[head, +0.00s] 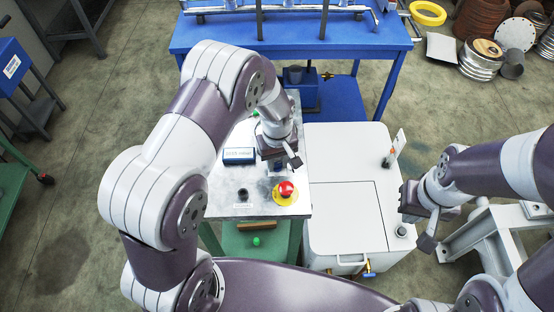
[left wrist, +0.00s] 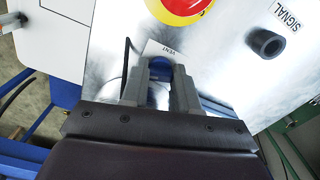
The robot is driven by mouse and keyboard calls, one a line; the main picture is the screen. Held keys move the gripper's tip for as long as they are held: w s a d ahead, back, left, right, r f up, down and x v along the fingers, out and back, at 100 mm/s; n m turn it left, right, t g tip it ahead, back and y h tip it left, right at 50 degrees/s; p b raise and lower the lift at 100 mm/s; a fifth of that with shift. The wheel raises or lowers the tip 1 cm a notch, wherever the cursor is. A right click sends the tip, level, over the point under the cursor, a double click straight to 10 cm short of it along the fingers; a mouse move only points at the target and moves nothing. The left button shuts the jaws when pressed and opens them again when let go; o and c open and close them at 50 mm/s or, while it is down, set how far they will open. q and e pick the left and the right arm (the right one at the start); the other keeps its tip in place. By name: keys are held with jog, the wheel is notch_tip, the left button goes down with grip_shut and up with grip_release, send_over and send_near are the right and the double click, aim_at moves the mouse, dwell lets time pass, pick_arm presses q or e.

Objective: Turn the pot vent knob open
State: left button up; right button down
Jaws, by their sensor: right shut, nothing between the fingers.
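The vent knob (left wrist: 162,68) is a small blue piece between the fingers of my left gripper (left wrist: 162,75) in the left wrist view. A white label reading VENT (left wrist: 157,48) lies just beyond it on the metal panel. Whether the fingers touch the knob is not clear. In the head view my left gripper (head: 284,160) points down over the panel (head: 222,198), and a bit of blue shows beneath it; the knob is mostly hidden there. My right gripper (head: 427,226) is shut and empty beside the right edge of the white cabinet.
A red emergency button (head: 286,189) on a yellow ring stands close to my left gripper. A black SIGNAL knob (head: 243,194) and a small display box (head: 239,156) are on the panel. The white cabinet (head: 345,160) adjoins it on the right. A blue table (head: 365,42) stands behind.

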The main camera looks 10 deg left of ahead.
aim_at(277, 163)
pick_arm(q)
grip_shut()
jog(key=shift+r+m+p, duration=0.2)
jog(key=shift+m+p, duration=0.2)
jog(key=shift+m, duration=0.7)
jog(key=shift+f+m+p, duration=0.15)
jog(key=shift+m+p, duration=0.15)
jog(key=shift+m, duration=0.3)
jog(key=o, duration=0.7)
grip_release()
jog(key=shift+o, duration=0.2)
notch_tip(277, 163, up, 13)
jog(key=shift+f, duration=0.15)
